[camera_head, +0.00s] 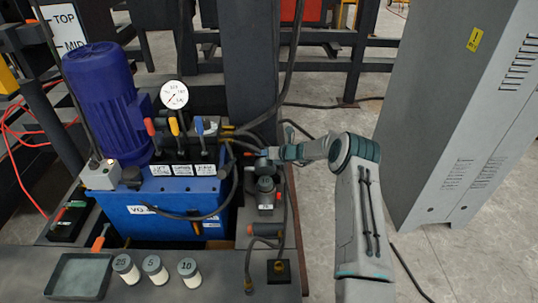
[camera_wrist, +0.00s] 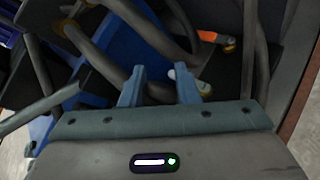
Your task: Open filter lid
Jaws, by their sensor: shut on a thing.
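A small grey filter housing (camera_head: 266,200) with a dark round top stands on the bench, right of the blue tank. My gripper (camera_head: 264,161) reaches in from the right at the top of this housing. Its jaws appear shut on the filter lid, but fingers and hoses hide most of the lid. In the wrist view my gripper (camera_wrist: 160,90) shows two blue-grey fingers held apart, with dark parts between and behind them. I cannot tell there whether the lid is turned or lifted.
A blue tank (camera_head: 170,215) with a blue motor (camera_head: 105,95), a gauge (camera_head: 174,95) and coloured levers stands to the left. Black hoses pass close to my gripper. Three white jars (camera_head: 155,269) and a tray (camera_head: 80,276) are in front. A grey cabinet (camera_head: 455,120) stands right.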

